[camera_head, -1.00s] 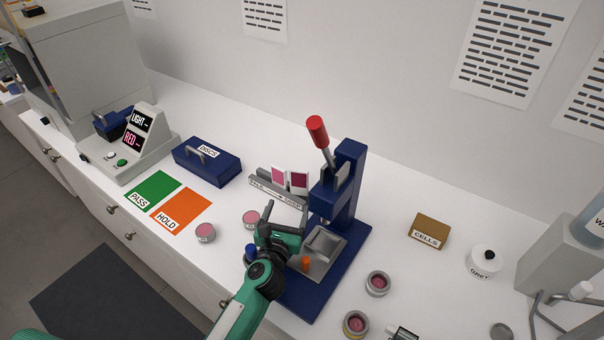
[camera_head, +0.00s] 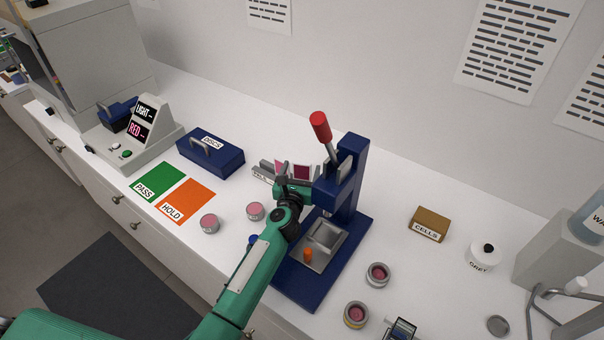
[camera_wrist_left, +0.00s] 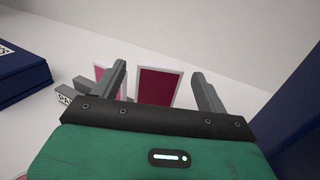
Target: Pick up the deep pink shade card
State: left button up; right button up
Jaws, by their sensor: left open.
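The deep pink shade card (camera_head: 303,172) stands upright in the grey rack (camera_head: 262,173), at its right end beside the blue press. A paler pink card (camera_head: 279,168) stands to its left. My left gripper (camera_head: 297,183) is open at the rack, partly hiding the rack and the cards' lower parts. In the left wrist view, the deep pink card (camera_wrist_left: 158,87) shows between the two open fingers, apart from both. The paler card (camera_wrist_left: 99,72) is partly behind the left finger. The lower edge of the deep card is hidden by the gripper body. My right gripper is not in view.
The blue press (camera_head: 346,195) with its red-knobbed lever stands close right of the gripper. A blue lidded box (camera_head: 211,157) is to the left. Several pink jars stand nearby, including one (camera_head: 255,211) in front of the rack. The orange HOLD mat (camera_head: 186,202) is bare.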

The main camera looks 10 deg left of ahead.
pick_arm(q)
jog(key=shift+w+f, duration=0.1)
jog(key=shift+w, duration=1.05)
jog(key=c, duration=1.1)
